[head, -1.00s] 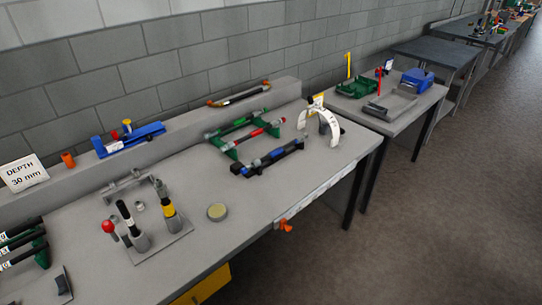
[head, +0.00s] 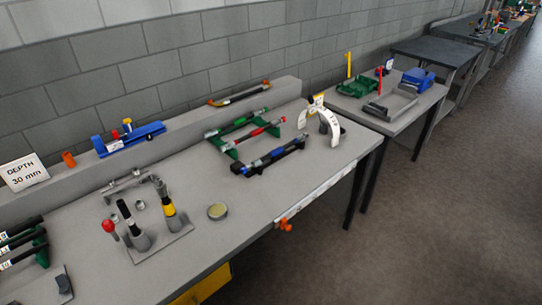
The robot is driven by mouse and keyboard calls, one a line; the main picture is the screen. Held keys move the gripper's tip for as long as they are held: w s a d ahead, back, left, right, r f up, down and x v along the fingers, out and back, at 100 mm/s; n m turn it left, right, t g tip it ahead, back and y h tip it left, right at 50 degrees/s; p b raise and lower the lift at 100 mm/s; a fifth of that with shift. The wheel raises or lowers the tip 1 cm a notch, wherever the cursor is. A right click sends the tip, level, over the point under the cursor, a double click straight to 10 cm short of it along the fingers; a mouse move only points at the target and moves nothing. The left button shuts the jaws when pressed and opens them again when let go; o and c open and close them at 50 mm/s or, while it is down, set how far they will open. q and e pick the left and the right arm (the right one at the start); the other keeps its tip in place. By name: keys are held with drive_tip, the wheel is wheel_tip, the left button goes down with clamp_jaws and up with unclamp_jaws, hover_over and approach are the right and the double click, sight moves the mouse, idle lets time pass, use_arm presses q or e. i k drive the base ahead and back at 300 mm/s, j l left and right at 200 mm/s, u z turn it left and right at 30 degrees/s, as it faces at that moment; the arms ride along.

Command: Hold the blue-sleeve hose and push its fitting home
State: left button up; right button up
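The blue-sleeve hose (head: 276,154) lies in a black holder (head: 241,170) near the front edge of the bench, right of the middle in the head view. It is a dark hose with blue on it and greyish ends. Its fitting is too small to tell apart, and I cannot tell how far it is seated. Red-sleeve (head: 252,133) and green-sleeve (head: 239,122) hoses lie behind it in a green rack. Neither of my grippers shows in the head view.
A white arch (head: 334,121) stands right of the hoses. A ledge (head: 190,115) runs along the back. A "DEPTH 30 mm" sign (head: 23,173) stands far left.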

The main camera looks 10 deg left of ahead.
sight(244, 171)
drive_tip(key=i+u, duration=0.1)
drive_tip(key=u, duration=0.6)
drive_tip(key=i+l+u, duration=0.45)
drive_tip(key=l, duration=0.15)
drive_tip(key=i+l+u, duration=0.25)
drive_tip(key=l+u, duration=0.25)
drive_tip(key=l, duration=0.25)
drive_tip(key=i+l+u, duration=0.2)
drive_tip(key=l, duration=0.2)
